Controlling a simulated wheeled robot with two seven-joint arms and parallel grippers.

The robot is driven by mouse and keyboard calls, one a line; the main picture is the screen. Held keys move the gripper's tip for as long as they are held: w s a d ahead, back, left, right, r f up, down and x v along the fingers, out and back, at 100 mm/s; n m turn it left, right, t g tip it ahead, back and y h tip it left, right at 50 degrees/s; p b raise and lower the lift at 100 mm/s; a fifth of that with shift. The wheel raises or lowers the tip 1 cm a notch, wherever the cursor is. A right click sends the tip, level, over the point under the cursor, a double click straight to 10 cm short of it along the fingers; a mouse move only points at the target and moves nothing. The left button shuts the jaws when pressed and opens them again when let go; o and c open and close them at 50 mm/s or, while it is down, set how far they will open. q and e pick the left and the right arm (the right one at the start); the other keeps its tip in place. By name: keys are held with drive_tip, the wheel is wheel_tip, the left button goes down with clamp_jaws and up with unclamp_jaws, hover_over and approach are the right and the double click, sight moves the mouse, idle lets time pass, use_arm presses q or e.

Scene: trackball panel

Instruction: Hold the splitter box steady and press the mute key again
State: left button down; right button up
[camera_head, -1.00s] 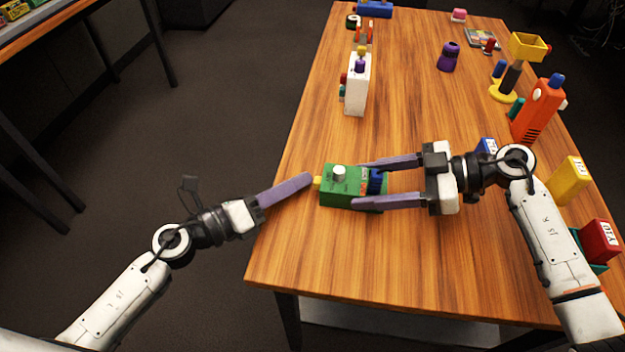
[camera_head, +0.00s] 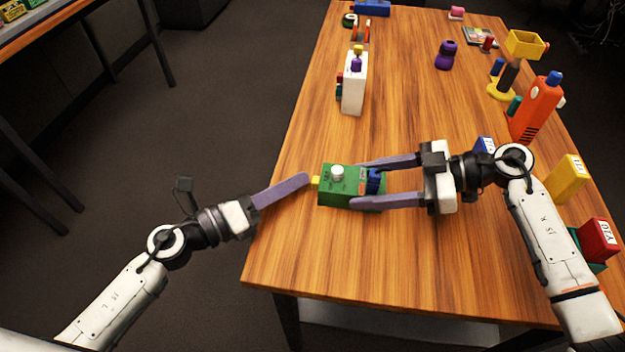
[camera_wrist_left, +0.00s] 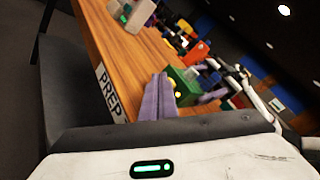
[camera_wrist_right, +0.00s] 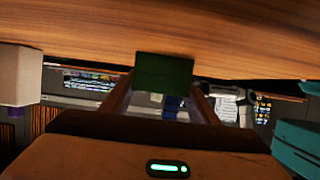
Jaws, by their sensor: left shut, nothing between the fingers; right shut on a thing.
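The green splitter box (camera_head: 337,190) sits near the table's left edge, with a white knob (camera_head: 337,172) on top and a dark blue part (camera_head: 373,182) at its right end. A yellow key (camera_head: 315,183) sticks out of its left face. My right gripper (camera_head: 357,184) is shut on the box, one finger along each long side. The box also shows between the fingers in the right wrist view (camera_wrist_right: 164,72). My left gripper (camera_head: 305,180) is shut and empty, its fingertips at the yellow key; I cannot tell whether they touch. The left wrist view shows its fingers (camera_wrist_left: 158,97) beside the green box (camera_wrist_left: 186,78).
A white box (camera_head: 354,84) with a purple and yellow top stands farther back. An orange device (camera_head: 537,108), a yellow block (camera_head: 566,178) and a red block (camera_head: 599,240) line the right side. The table is clear in front of the splitter box.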

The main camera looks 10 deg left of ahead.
use_arm(q)
drive_tip(key=shift+s+d+f, duration=0.1)
drive_tip(key=shift+s+f, duration=0.25)
use_arm(e)
drive_tip(key=shift+a, duration=0.1)
use_arm(q)
drive_tip(key=shift+a+f, duration=0.1)
drive_tip(key=shift+a, duration=0.5)
drive_tip(key=shift+w+a+r, duration=0.1)
drive_tip(key=shift+a, duration=0.95)
drive_tip(key=shift+a+r, duration=0.1)
drive_tip(key=shift+a, duration=0.9)
drive_tip(key=shift+w, duration=0.1)
use_arm(e)
drive_tip(key=shift+s, duration=0.1)
use_arm(q)
drive_tip(key=m+g, duration=0.1)
drive_tip(key=w+d+r+m+g+h, duration=0.1)
drive_tip(key=m, duration=0.1)
drive_tip(key=a+r+m+g, duration=0.3)
drive_tip(key=a+m+g, duration=0.1)
drive_tip(key=m, duration=0.4)
drive_tip(key=a+r+m+g+y, duration=0.1)
drive_tip(key=a+r+m+g, duration=0.2)
drive_tip(key=m+g, duration=0.3)
drive_tip(key=shift+w+a+r+m+g, duration=0.15)
drive_tip(key=shift+a+m+g, duration=0.15)
drive_tip(key=shift+a+m, duration=0.65)
drive_tip(key=shift+d, duration=0.2)
